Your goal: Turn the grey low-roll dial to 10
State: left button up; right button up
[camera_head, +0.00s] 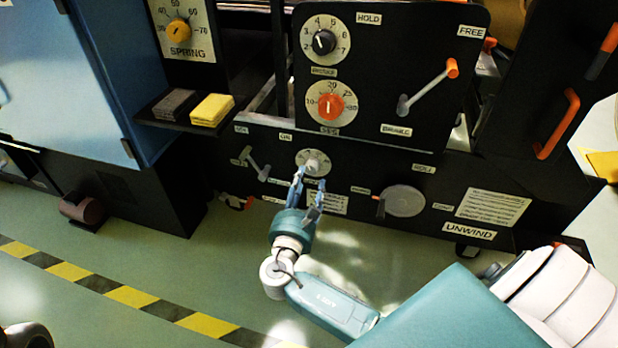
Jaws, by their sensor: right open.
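A small grey dial (313,160) sits on the lower black panel in the head view, with a pale scale plate around it. Its numbers are too small to read, so I cannot tell its setting. My right gripper (310,176) is open just below the dial, with its two fingers pointing up toward it. The left fingertip is near the dial's lower left edge and the right one is below its lower right edge. I cannot tell whether either finger touches the dial. Nothing shows between the fingers. My left gripper is not seen.
Above are a black-knobbed dial (324,42), an orange-knobbed dial (331,106) and an orange-tipped lever (427,87). A grey lever (255,165) is left of the grey dial; a round grey disc (404,200) is right. A yellow block (212,109) lies on a ledge.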

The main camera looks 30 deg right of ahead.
aim_at(311, 170)
jog(key=b+x, duration=0.1)
jog(key=x, duration=0.4)
jog(key=shift+b, duration=0.35)
jog(key=c, duration=1.1)
